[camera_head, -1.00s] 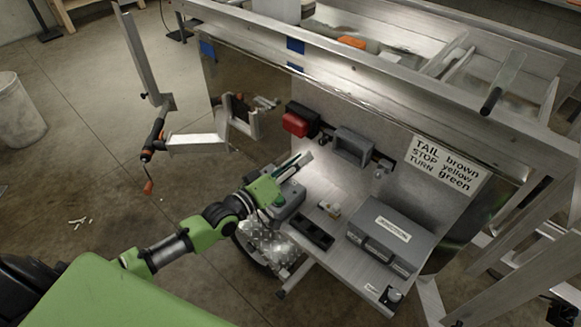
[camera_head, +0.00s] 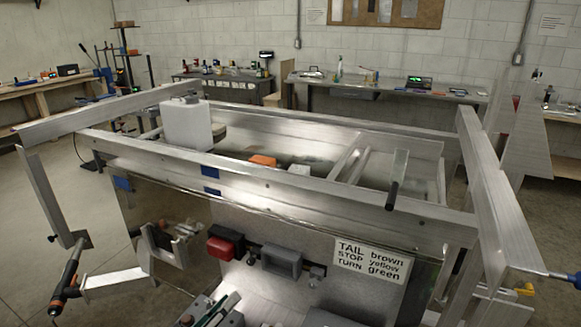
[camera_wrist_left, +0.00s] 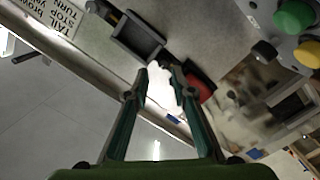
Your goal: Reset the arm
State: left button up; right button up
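My right arm and gripper are not in view.
The aluminium trailer frame (camera_head: 300,187) fills the middle. The red lamp (camera_head: 225,243), grey fixture (camera_head: 282,261) and wiring label (camera_head: 370,260) are on its panel. A bracket with an orange-and-black tool (camera_head: 68,280) juts out left. Workbenches stand behind; open floor lies left.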

pick_arm(q)
jog(key=s+d+f+m+g+y, duration=0.1)
jog(key=s+d+f+m+g, duration=0.1)
jog(key=s+d+f+g, duration=0.3)
jog(key=s+d+f+m+g+y, duration=0.1)
jog(key=s+d+f+m, duration=0.2)
jog(key=s, duration=0.3)
jog(key=s+a+f+g+y, duration=0.1)
jog(key=s+a+g+y, duration=0.2)
jog(key=s, duration=0.6)
jog(key=s+a+f+g+y, duration=0.1)
jog(key=s+a+g+y, duration=0.15)
jog(key=s+a, duration=0.5)
notch_tip(320, 180, down, 25)
jog(key=s+d+m+g, duration=0.1)
jog(key=s+d+g, duration=0.1)
jog(key=s, duration=0.1)
jog(key=s+a+f+g, duration=0.1)
jog(key=s+a+f, duration=0.2)
jog(key=s+f, duration=1.4)
jog(key=shift+f, duration=0.3)
